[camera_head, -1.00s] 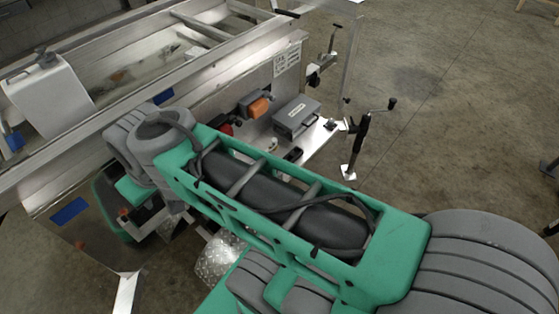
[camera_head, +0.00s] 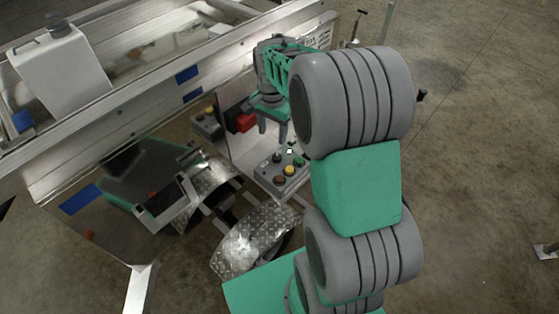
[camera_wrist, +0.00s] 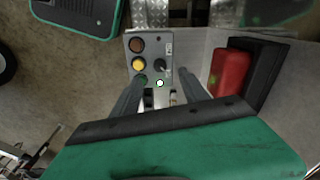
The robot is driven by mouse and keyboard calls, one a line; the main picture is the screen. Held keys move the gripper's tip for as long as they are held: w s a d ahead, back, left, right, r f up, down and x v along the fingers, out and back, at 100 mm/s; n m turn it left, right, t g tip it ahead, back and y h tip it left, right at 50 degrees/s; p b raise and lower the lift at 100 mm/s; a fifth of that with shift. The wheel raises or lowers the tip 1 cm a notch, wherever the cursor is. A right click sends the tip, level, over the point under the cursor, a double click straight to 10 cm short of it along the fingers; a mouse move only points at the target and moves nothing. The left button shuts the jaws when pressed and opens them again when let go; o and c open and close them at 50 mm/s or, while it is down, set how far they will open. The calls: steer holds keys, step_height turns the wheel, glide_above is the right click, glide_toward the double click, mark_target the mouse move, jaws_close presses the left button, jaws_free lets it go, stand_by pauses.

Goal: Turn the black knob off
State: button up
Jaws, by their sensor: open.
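The black knob (camera_head: 277,157) sits on a grey control box (camera_head: 262,176) beside green, yellow and reddish-brown buttons. In the wrist view the black knob (camera_wrist: 162,71) is at the box's lower right, between the fingers as seen from the wrist. My gripper (camera_head: 273,137) is open and empty, pointing down above the box in the head view. Its fingers also show in the wrist view (camera_wrist: 160,82), one on either side of the knob. A gap seems to remain between fingertips and knob; contact cannot be told.
A red box (camera_head: 241,121) is on the trailer panel left of my gripper; it shows at the right in the wrist view (camera_wrist: 229,70). Another grey box (camera_head: 207,124) with a yellow button stands further left. A diamond-plate fender (camera_head: 250,240) lies in front. A white container (camera_head: 62,70) stands on the trailer.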

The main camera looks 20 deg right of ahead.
steer(key=m, duration=0.2)
glide_above(277, 156)
steer(key=shift+g, duration=0.3)
step_height(277, 156, down, 6)
steer(key=shift+s, duration=0.1)
step_height(277, 156, down, 8)
steer(key=shift+r+p, duration=0.25)
steer(key=shift+p, duration=0.1)
jaws_close()
